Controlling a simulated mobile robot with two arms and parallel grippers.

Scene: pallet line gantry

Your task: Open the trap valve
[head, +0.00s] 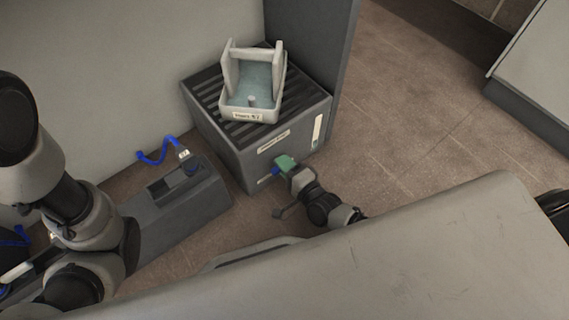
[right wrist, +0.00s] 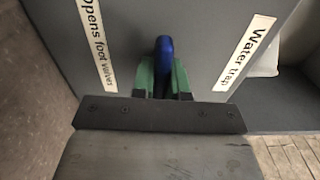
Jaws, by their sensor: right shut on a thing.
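The grey box with the "Water trap" label (head: 240,150) stands on the floor; that label (right wrist: 246,52) also shows in the right wrist view. A blue valve handle (right wrist: 163,55) sticks out from its front face, between the label and another one ending in "foot valves" (right wrist: 92,40). My right gripper (right wrist: 163,82) has its green fingers on both sides of the handle and is shut on it. In the head view, my right gripper (head: 286,163) is at the box's front, and the handle (head: 275,170) shows only as a bit of blue. My left gripper does not show.
A pale labelled tray (head: 251,114) sits on the box's slatted top. A low dark unit (head: 190,208) with a blue hose (head: 160,153) stands to the left. A dark panel rises behind the box. A large pale surface (head: 400,260) fills the foreground. Open floor lies to the right.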

